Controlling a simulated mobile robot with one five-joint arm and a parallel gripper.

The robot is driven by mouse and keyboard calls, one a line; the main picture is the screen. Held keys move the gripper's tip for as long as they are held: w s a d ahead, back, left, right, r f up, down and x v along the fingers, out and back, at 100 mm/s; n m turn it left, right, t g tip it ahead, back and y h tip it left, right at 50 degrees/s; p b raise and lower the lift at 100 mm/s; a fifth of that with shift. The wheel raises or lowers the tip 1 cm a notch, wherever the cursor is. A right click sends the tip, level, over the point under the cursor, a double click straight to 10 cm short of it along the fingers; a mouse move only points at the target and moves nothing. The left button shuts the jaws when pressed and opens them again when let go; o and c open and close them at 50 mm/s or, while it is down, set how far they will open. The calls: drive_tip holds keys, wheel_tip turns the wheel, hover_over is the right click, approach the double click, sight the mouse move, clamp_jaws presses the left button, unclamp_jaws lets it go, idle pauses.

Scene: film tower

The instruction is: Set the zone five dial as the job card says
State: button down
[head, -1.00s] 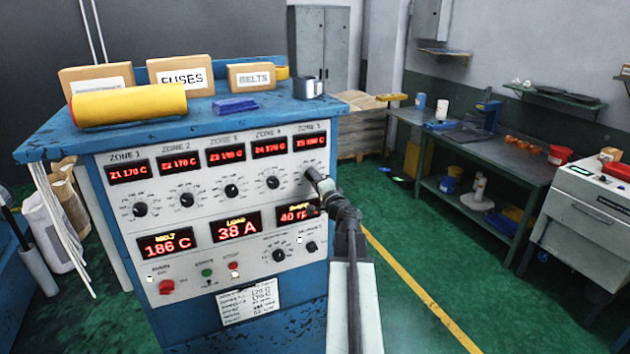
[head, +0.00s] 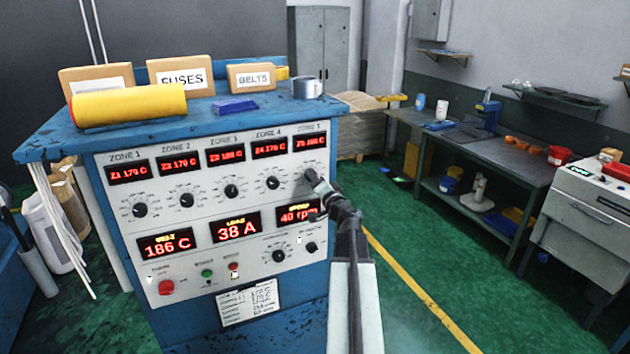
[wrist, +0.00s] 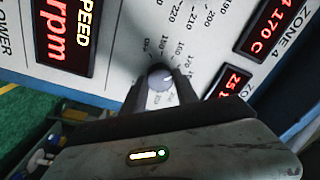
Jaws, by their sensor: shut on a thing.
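The zone five dial (wrist: 160,77) is a small round knob on the white control panel, at the panel's right end in the head view. My gripper (head: 313,177) is shut on it; in the wrist view the two dark fingers (wrist: 158,92) stand on either side of the knob. A printed temperature scale runs around the dial, partly hidden by the fingers. The red zone five display (head: 310,143) is above the dial, its digits too blurred to read surely. The job card (head: 250,302) is a white sheet low on the panel front, its print too small to read.
Other zone dials, such as zone four (head: 273,183), sit in a row to the left. The speed display (head: 298,213) and lower knobs are close below my gripper. Boxes and a yellow roll (head: 128,105) lie on the cabinet top.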

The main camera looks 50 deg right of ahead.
drive_tip(key=shift+f, duration=0.1)
drive_tip(key=c, duration=0.9)
unclamp_jaws()
drive_tip(key=shift+c, duration=0.2)
drive_tip(key=shift+s, duration=0.15)
drive_tip(key=v, duration=0.7)
drive_tip(key=shift+s, duration=0.3)
drive_tip(key=shift+a, duration=0.15)
